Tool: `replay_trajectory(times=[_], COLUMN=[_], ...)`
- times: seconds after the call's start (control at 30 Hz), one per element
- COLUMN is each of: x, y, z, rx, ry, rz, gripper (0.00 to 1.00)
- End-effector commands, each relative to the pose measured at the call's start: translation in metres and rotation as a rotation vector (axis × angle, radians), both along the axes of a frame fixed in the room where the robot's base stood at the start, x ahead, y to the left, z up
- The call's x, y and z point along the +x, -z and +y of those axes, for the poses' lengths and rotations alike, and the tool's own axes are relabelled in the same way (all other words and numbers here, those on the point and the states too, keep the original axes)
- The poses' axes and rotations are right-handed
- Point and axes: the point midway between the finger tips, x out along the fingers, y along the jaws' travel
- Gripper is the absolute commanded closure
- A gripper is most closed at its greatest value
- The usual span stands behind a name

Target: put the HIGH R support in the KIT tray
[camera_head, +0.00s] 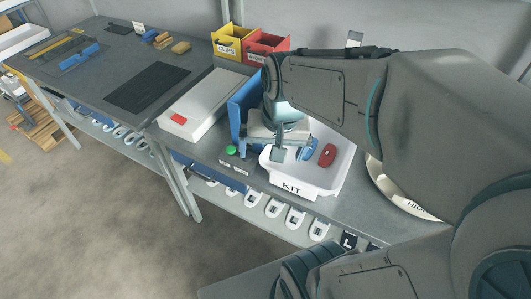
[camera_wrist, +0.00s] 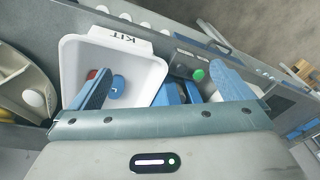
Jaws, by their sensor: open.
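The white KIT tray (camera_head: 289,189) stands on the bench and also shows in the wrist view (camera_wrist: 151,71). A red support (camera_head: 327,155) lies in it, also in the wrist view (camera_wrist: 92,74). A blue piece (camera_wrist: 118,85) lies next to the red one in the tray. I cannot read markings on either, so I cannot tell which is HIGH R. My gripper (camera_head: 290,152) is above the tray, its blue fingers spread wide in the wrist view (camera_wrist: 158,64). Nothing shows held between them. A round carousel (camera_head: 395,195) with a partly hidden HIGH label is right of the tray.
A green button (camera_head: 231,150) and a blue upright panel (camera_head: 240,108) stand left of the tray. A white box (camera_head: 202,103) lies farther left. Yellow (camera_head: 229,45) and red (camera_head: 265,45) bins stand behind. My arm hides much of the right side. Several insoles hang below the bench edge.

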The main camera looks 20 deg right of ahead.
Motion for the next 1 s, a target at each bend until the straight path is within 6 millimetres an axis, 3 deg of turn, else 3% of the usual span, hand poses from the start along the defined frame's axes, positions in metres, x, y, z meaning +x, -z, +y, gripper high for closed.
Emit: replay_trajectory(times=[0.1,0.3,1.0], x=[-0.020,-0.034,-0.034], y=[-0.003,-0.003,-0.003], z=[0.013,0.020,0.020], rx=[-0.066,-0.125,-0.127], ry=[-0.197,-0.347,-0.353], rz=[-0.051,-0.079,-0.081], gripper=[0.00,0.00,0.00])
